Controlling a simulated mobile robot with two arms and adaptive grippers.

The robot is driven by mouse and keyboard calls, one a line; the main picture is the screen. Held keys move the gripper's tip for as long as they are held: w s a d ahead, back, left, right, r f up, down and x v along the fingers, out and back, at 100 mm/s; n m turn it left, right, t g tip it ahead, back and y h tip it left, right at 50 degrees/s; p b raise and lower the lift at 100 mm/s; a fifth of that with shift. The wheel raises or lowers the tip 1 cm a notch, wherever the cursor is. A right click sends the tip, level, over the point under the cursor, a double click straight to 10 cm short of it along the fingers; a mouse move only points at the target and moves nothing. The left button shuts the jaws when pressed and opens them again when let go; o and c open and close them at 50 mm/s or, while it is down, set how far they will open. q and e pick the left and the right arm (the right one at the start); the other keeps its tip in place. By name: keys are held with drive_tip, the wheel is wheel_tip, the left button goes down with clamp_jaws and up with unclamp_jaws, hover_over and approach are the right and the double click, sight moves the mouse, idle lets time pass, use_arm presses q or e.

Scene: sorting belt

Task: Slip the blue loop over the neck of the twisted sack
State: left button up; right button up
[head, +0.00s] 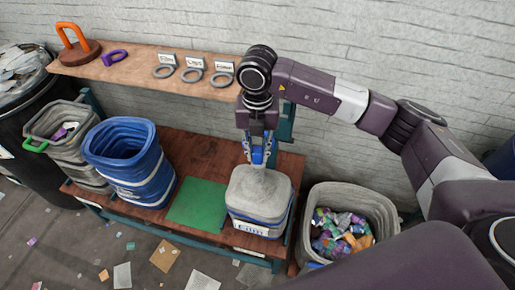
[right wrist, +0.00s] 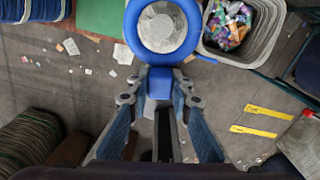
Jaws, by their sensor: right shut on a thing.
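My right gripper (head: 258,156) points down just above the grey sack (head: 262,194), which bulges from a labelled blue-and-white bin on the low bench. In the right wrist view the right gripper (right wrist: 159,88) is shut on the tab of the blue loop (right wrist: 162,57). The ring extends beyond the fingertips. Pale grey, lumpy sack material (right wrist: 162,27) shows through the ring's opening, roughly centred. I cannot tell whether the loop is around the neck or still above it. In the head view the fingers mostly hide the loop and neck. My left gripper is not in view.
A shelf (head: 135,72) behind holds an orange loop on a stand (head: 76,42), a purple loop (head: 115,57) and several grey rings. A green mat (head: 198,205) and an open blue bin (head: 150,182) are left of the sack. A litter-filled bin (head: 375,198) is close on its right.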

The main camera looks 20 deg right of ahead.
drive_tip(key=shift+f+b, duration=5.8)
drive_tip(key=shift+f, duration=3.2)
drive_tip(key=o, duration=1)
drive_tip(key=shift+r, duration=0.15)
wheel_tip(320, 180, up, 12)
drive_tip(key=shift+f, duration=0.15)
